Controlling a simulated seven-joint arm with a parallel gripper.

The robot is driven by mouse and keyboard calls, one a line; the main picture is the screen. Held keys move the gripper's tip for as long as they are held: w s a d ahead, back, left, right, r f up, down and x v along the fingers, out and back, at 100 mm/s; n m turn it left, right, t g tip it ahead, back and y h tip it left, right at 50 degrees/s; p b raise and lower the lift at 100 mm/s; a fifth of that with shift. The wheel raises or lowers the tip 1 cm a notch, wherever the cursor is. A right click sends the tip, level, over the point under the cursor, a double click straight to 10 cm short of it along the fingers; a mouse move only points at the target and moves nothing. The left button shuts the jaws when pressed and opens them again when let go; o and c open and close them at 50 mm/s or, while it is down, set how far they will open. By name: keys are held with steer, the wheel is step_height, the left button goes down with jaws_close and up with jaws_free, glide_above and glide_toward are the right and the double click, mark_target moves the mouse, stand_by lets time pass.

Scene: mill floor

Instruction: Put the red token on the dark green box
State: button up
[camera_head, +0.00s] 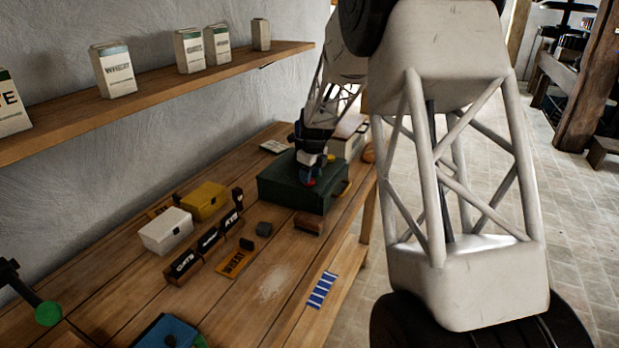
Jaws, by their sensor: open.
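The dark green box (281,191) stands closed on the bench, with a handle on its right side. My gripper (308,174) is over the right part of its lid, pointing down, and is open. A small red piece (310,182), which looks like the red token, shows right at the fingertips, with a bit of blue beside it. The gripper partly hides it. I cannot tell whether it rests on the lid or touches a finger.
On the wooden bench are a white box (166,231), a yellow box (204,201), dark lettered blocks (208,240), a brown block (308,223), a blue striped card (322,290) and a blue item (170,332). A shelf (150,92) with cartons hangs along the wall.

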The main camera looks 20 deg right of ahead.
mark_target(313, 181)
step_height(313, 181, up, 11)
steer(key=s, duration=0.1)
steer(key=shift+d+f, duration=0.2)
steer(key=shift+d, duration=0.2)
steer(key=shift+s, duration=0.1)
stand_by(0.6)
steer(key=s+a+r+n, duration=0.3)
steer(key=s+n, duration=0.2)
steer(key=s, duration=0.3)
steer(key=s+a+r+n, duration=0.3)
steer(key=s+n, duration=0.1)
steer(key=s, duration=0.5)
steer(key=s+a+r+n, duration=0.3)
steer(key=s+n, duration=0.2)
steer(key=s, duration=0.3)
steer(key=s+a+f+n, duration=0.2)
steer(key=s+n, duration=0.5)
steer(key=s, duration=0.5)
steer(key=s+a+f+n+t+h, duration=0.1)
steer(key=s+a+f+n, duration=0.1)
steer(key=s+n, duration=0.5)
steer(key=s+f, duration=0.1)
steer(key=s, duration=0.5)
steer(key=shift+s+a+n, duration=0.15)
steer(key=shift+s+n, duration=0.1)
steer(key=shift+n, duration=0.15)
